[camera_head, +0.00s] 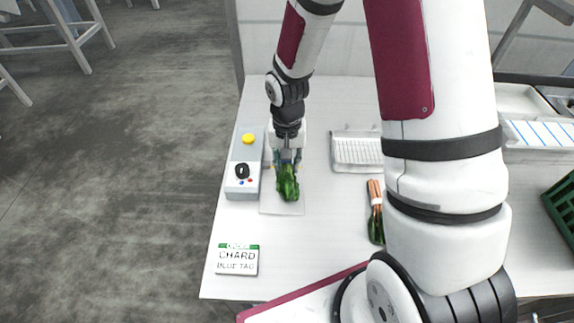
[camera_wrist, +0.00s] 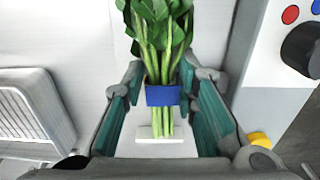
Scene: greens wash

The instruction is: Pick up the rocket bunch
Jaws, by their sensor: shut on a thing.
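A green leafy bunch (camera_head: 288,184) with pale green stems and a blue band (camera_wrist: 162,95) is over a pale board (camera_head: 283,207). I cannot tell from its leaves whether it is rocket. My gripper (camera_head: 287,165) points down and is shut on this bunch. In the wrist view the teal-padded fingers (camera_wrist: 163,84) stand on either side of the stems by the band. The leaves fan out past the fingertips. I cannot tell whether the bunch is clear of the board.
Left of the board stands a grey control box (camera_head: 244,165) with a yellow button and black knob. A sign (camera_head: 237,259) reads "CHARD BLUE TAG" under a smaller line. A white ribbed rack (camera_head: 357,151), an orange-stemmed bunch (camera_head: 376,210) and a green crate (camera_head: 562,215) are rightward.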

